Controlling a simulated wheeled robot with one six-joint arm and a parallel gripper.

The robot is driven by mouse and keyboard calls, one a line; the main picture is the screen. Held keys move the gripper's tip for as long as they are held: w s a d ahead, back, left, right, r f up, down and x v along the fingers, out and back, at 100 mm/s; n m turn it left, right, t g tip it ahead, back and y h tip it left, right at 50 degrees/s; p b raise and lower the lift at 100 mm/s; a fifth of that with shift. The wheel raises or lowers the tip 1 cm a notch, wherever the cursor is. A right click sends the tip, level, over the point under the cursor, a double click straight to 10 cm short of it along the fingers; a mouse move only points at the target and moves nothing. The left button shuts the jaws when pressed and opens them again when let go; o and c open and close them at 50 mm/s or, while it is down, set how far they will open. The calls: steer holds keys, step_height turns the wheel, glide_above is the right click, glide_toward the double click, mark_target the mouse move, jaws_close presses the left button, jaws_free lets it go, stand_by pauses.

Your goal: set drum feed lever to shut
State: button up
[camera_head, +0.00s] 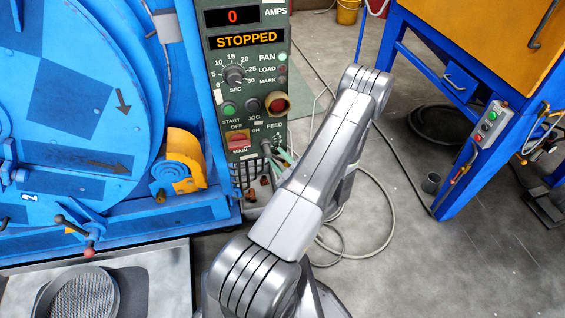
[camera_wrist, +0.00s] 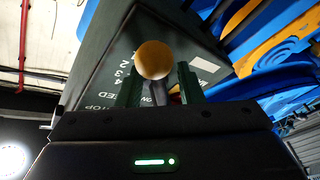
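The feed lever's tan ball knob (camera_wrist: 154,60) shows in the wrist view, with a dark stem (camera_wrist: 158,93) below it. My gripper (camera_wrist: 160,82) is open, with one green finger on each side of the stem and the knob beyond the fingertips. A gap shows between the stem and the fingers; I cannot tell whether either touches. In the head view, the green control panel (camera_head: 222,103) carries the word FEED near its lower right. My gripper (camera_head: 284,157) is small there, close to that corner and partly hidden by my arm. The lever's setting is unclear.
The blue drum machine (camera_head: 75,100) stands left of the panel. The panel reads STOPPED and has a red main switch (camera_head: 238,141), knobs and buttons. A blue-and-orange cabinet (camera_head: 480,60) stands at right.

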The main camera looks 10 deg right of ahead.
steer(key=p+v, duration=0.1)
steer(key=v, duration=1.2)
steer(key=shift+s+f, duration=0.15)
steer(key=shift+s, duration=0.2)
steer(key=shift+w, duration=0.1)
steer(key=b+x, duration=0.1)
steer(key=x, duration=1.2)
steer(key=shift+w+r, duration=0.2)
steer(key=shift+w, duration=0.1)
steer(key=shift+s+d+f, duration=0.1)
steer(key=shift+s+d, duration=0.15)
steer(key=shift+s, duration=0.2)
steer(key=p+v, duration=0.1)
steer(key=v, duration=1.2)
steer(key=b+x, duration=0.1)
steer(key=x, duration=1.3)
steer(key=shift+a, duration=0.1)
steer(key=shift+w+r+n, duration=0.1)
steer(key=shift+r+n, duration=0.15)
steer(key=shift+n, duration=0.15)
steer(key=shift+d+r+n+g, duration=0.3)
steer(key=shift+d+n+g, duration=0.2)
steer(key=shift+n, duration=0.5)
